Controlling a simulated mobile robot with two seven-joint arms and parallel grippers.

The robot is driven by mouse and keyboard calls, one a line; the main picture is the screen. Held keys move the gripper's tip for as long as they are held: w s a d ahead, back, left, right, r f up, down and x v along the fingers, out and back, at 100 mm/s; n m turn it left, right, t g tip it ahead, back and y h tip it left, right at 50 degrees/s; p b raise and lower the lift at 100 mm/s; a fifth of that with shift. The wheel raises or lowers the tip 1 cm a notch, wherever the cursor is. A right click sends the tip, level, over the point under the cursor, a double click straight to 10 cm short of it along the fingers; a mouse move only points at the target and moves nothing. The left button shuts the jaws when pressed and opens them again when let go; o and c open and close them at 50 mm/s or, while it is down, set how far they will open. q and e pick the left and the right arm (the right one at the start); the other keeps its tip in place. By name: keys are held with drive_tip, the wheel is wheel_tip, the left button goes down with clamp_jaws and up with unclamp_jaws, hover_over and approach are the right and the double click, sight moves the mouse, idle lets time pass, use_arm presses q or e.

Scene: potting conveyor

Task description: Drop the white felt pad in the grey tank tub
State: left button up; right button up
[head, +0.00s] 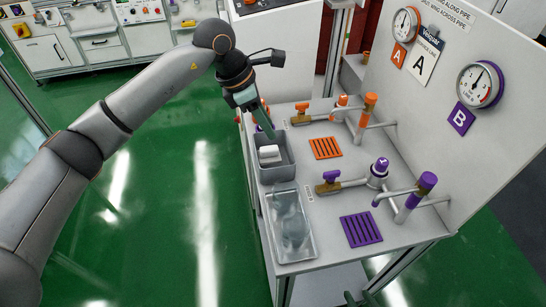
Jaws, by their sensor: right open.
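The white felt pad (269,150) shows as a small white block within the outline of the grey tub (276,174) on the left side of the bench. I cannot tell whether it touches the tub's floor. My left gripper (268,133) reaches down from above, its greenish fingers at the tub's far end, just beyond the pad. The fingers overlap in this view, so their opening and any contact with the pad are unclear. My right gripper is not in view.
A shiny metal tray (278,249) stands in front of the tub. Orange (326,148) and purple (361,229) slotted mats lie to the right, beside pipes with orange and purple valves. A panel with gauges (481,84) rises behind them. Green floor is open at left.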

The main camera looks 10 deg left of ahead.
use_arm(q)
drive_tip(key=shift+o, duration=1.4)
use_arm(e)
drive_tip(key=shift+d+f, duration=0.1)
drive_tip(key=shift+d, duration=0.05)
use_arm(q)
drive_tip(key=shift+a+r, duration=0.1)
drive_tip(key=shift+r, duration=0.15)
drive_tip(key=v, duration=1.2)
use_arm(e)
drive_tip(key=shift+s+f, duration=0.15)
drive_tip(key=shift+f, duration=0.05)
drive_tip(key=shift+w+r, duration=0.1)
drive_tip(key=shift+w, duration=0.1)
